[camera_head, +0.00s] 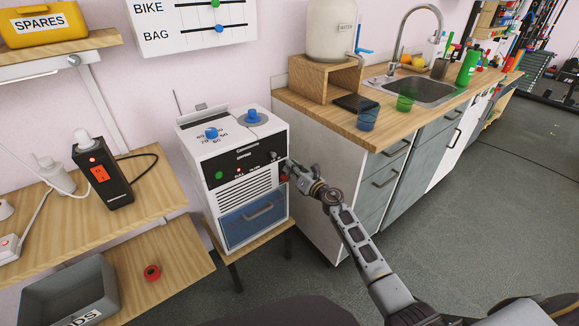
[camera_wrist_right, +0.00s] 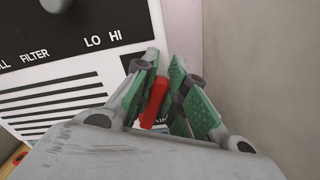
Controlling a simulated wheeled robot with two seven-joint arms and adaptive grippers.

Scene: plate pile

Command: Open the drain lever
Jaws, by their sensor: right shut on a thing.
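My left gripper is in neither view.
The machine has blue and black knobs on top and front and a blue drawer (camera_head: 253,212) below. It stands on a small wooden stand. A counter (camera_head: 330,108) with a sink is to the right. A wooden shelf with a black device (camera_head: 106,180) is to the left.

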